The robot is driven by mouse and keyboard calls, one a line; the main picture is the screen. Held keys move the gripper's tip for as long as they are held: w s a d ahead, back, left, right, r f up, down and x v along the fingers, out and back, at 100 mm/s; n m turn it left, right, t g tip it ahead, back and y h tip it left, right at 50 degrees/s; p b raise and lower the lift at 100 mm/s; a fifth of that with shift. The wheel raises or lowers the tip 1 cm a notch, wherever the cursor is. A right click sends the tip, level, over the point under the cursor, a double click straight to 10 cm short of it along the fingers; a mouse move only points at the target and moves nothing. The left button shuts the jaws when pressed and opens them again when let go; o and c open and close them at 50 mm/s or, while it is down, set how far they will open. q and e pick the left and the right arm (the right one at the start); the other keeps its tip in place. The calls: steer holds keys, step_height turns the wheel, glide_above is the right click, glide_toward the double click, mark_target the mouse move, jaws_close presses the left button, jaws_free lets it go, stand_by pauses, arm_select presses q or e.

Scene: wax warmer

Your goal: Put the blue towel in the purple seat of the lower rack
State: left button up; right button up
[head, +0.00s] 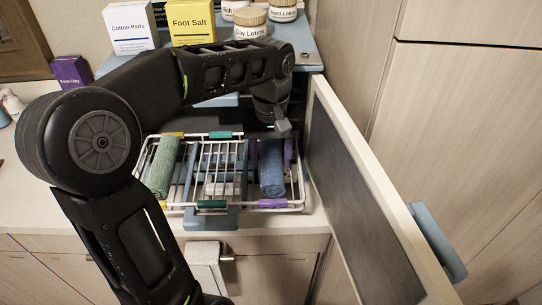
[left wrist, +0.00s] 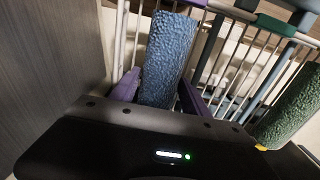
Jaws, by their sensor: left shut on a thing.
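The blue towel (head: 271,168) is a rolled cloth at the right side of the lower wire rack (head: 222,190). It lies between the purple walls of the purple seat (head: 289,152), lengthwise toward the front. In the left wrist view the towel (left wrist: 168,55) runs down to my gripper, with a purple wall (left wrist: 125,87) on each side. My left gripper (head: 278,122) is at the towel's far end, shut on it; its fingertips are mostly hidden. Whether the towel rests fully on the rack floor I cannot tell. My right gripper is not in view.
A green towel (head: 162,166) lies at the rack's left side. The open door (head: 360,195) stands close on the right. Above is a blue top with boxes (head: 131,27) and jars (head: 250,23).

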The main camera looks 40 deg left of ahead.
arm_select(q)
steer(key=shift+f, duration=0.2)
steer(key=o, duration=1.5)
steer(key=shift+c, duration=0.2)
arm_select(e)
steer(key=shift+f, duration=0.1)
arm_select(q)
steer(key=shift+r, duration=0.15)
